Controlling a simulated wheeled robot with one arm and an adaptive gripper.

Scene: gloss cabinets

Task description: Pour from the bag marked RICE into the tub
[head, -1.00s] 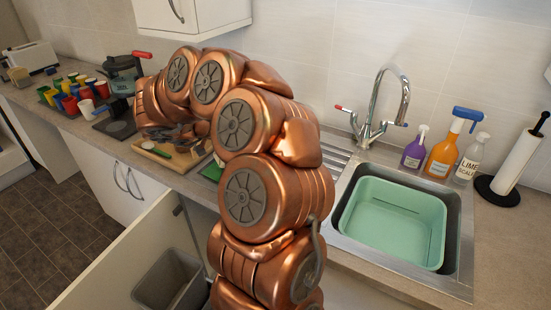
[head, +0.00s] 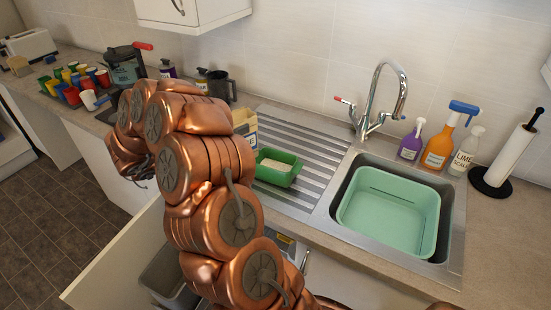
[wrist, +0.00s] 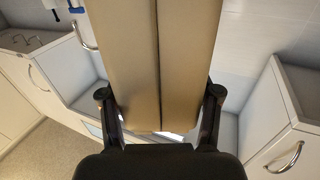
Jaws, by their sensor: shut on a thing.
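A tan, bag-like thing (wrist: 158,60) with a seam down its middle fills the centre of the wrist view. My gripper (wrist: 160,95) is shut on it, one finger at each side. No lettering shows on it, so I cannot tell whether it is marked RICE. In the head view my gripper and the held thing are mostly hidden by my copper arm, at the left. A green tub (head: 281,178) with pale contents stands on the drainer's left part. A cream and yellow package (head: 246,123) stands just behind it, partly hidden by my arm; its marking is unreadable.
A mint basin (head: 390,221) sits in the sink under the tap (head: 386,95). Spray bottles (head: 440,146) and a paper-towel stand (head: 507,160) are at the right. Coloured cups (head: 72,96), a kettle-like jug (head: 125,70) and a dark mug (head: 221,86) stand at the back left.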

